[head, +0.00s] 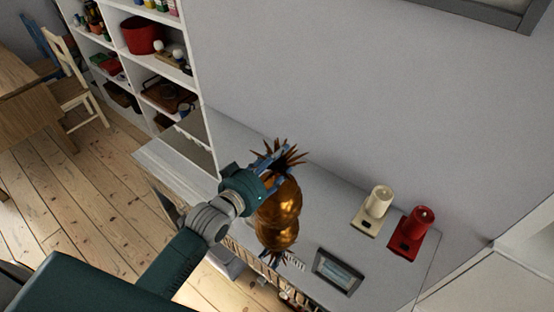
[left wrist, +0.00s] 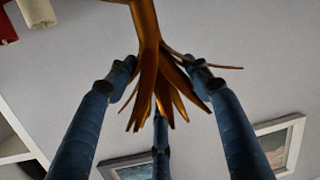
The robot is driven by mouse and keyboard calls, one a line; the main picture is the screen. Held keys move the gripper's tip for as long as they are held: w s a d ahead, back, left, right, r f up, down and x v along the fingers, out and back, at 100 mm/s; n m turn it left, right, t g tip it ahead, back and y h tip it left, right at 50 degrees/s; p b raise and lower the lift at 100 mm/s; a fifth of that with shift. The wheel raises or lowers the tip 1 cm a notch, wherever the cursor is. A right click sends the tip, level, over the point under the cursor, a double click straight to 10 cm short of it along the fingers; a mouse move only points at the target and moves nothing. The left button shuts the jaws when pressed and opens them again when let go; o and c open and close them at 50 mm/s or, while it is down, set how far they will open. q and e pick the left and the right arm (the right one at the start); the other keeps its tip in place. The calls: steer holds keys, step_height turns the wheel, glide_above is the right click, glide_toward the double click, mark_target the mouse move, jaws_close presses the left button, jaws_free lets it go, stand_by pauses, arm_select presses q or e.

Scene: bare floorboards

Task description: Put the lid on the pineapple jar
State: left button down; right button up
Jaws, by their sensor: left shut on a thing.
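My left gripper (head: 279,168) is shut on the leafy crown of the golden pineapple lid (head: 294,157), above the cabinet top. In the left wrist view, the blue fingers (left wrist: 158,85) surround the lid's narrow neck and downward-spreading leaves (left wrist: 155,55). I cannot tell whether lid and jar touch; the join is unclear. My right gripper is not in view.
White shelves (head: 188,95) hold several items at the back left. The wall rises behind the cabinet. Wooden floor (head: 85,190) is open at left.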

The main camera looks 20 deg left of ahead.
arm_select(q)
steer(key=c, duration=0.7)
jaws_free()
steer(key=shift+o, duration=0.2)
steer(key=o, duration=0.4)
steer(key=shift+f+v, duration=0.25)
steer(key=shift+v, duration=1)
steer(key=shift+a+f+v, duration=0.15)
steer(key=shift+f+v, duration=0.1)
steer(key=shift+v, duration=1)
steer(key=shift+a+f+v, duration=0.15)
steer(key=shift+f+v, duration=0.15)
steer(key=shift+v, duration=0.95)
steer(key=shift+a+f+v, duration=0.15)
steer(key=shift+f+v, duration=0.1)
steer(key=shift+v, duration=0.95)
